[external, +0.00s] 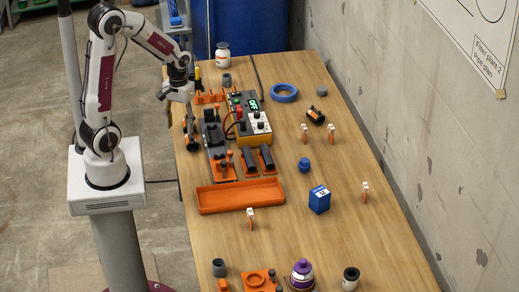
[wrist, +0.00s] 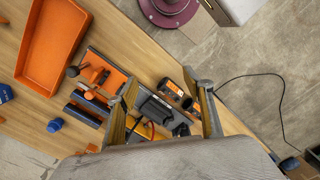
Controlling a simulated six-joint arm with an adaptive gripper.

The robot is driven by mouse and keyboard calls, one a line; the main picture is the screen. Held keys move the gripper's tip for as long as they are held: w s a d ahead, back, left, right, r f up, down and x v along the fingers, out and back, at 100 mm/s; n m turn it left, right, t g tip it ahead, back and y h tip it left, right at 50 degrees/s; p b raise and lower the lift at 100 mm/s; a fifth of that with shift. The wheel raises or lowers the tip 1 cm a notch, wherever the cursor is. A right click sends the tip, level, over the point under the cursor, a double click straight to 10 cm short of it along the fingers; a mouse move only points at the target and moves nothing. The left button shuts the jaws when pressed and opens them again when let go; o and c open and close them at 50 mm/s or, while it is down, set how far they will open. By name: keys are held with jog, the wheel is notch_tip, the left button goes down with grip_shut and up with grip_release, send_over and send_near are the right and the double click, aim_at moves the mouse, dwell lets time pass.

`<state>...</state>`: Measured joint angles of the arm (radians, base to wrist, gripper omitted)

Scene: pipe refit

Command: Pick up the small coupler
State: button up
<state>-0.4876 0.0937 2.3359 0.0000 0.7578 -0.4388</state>
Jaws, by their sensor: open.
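My gripper (external: 189,128) is open at the left edge of the table; its two fingers frame the wrist view (wrist: 165,115). A black and orange cylindrical fitting (wrist: 176,94) shows between the fingers, near the right one; I cannot tell whether it touches. Several short pipe pieces could be the small coupler, and I cannot tell which it is: a dark grey one (external: 226,79) near the back, a dark grey one (external: 218,267) at the front left, and a larger black one (external: 350,278) at the front right. A black and orange fitting (external: 316,117) lies right of centre.
An orange tray (external: 240,196) lies in front of the orange fixtures and the meter box (external: 250,120) with a lit display.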

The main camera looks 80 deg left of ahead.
aim_at(192, 137)
jog(key=w+a+f+n, duration=0.3)
jog(key=a+f+n, duration=0.1)
jog(key=n, duration=0.3)
jog(key=shift+w+a+t, duration=0.15)
jog(key=shift+w+t, duration=0.15)
jog(key=shift+w, duration=0.1)
notch_tip(192, 137, down, 2)
jog(key=shift+f, duration=0.25)
dwell(0.4)
jog(key=shift+a, duration=0.1)
jog(key=shift+w+a+f, duration=0.1)
jog(key=shift+a+f, duration=0.2)
jog(key=shift+f, duration=0.4)
jog(key=shift+w+a+f, duration=0.1)
jog(key=shift+a+f, duration=0.15)
jog(key=shift+f, duration=0.45)
jog(key=shift+a+f, duration=0.1)
jog(key=shift+f, duration=1.15)
